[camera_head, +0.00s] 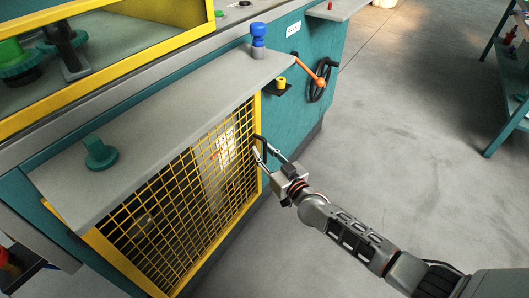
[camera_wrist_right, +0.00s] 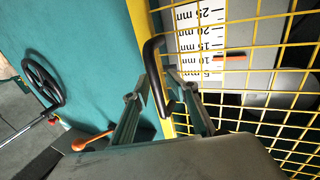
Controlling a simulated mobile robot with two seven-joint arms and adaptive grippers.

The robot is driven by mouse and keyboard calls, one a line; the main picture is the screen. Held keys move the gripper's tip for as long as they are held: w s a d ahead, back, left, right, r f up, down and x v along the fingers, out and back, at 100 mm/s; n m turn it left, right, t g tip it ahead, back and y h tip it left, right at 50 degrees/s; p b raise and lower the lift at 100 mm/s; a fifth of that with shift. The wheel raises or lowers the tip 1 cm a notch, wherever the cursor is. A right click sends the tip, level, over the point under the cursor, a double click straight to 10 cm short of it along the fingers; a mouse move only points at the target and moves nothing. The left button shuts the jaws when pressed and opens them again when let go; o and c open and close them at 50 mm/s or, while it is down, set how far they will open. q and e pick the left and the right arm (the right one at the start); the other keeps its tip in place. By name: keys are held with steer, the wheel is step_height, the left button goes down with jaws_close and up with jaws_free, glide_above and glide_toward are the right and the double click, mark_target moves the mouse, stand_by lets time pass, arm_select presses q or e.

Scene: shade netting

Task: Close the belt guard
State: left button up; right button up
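The belt guard (camera_head: 185,205) is a yellow wire-mesh panel in a yellow frame, low on the front of the teal machine. It also fills the right of the wrist view (camera_wrist_right: 262,98). Whether it sits fully flush cannot be told. Its black bar handle (camera_wrist_right: 154,62) is on the frame's edge nearest my arm. My right gripper (camera_head: 264,150) is at the handle with its fingers apart. In the wrist view the fingertips (camera_wrist_right: 158,78) lie on either side of the bar, with some gap showing. My left gripper is out of view.
A grey shelf (camera_head: 165,120) overhangs the guard, with a green knob (camera_head: 100,154) and blue knob (camera_head: 258,40) on it. An orange lever (camera_head: 311,72) and black handwheel (camera_head: 319,82) are to the right. The floor (camera_head: 420,130) is open, with a teal rack (camera_head: 497,85) far right.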

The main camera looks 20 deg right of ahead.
steer(key=shift+s+d+f, duration=0.1)
steer(key=shift+s, duration=0.35)
steer(key=v, duration=1.1)
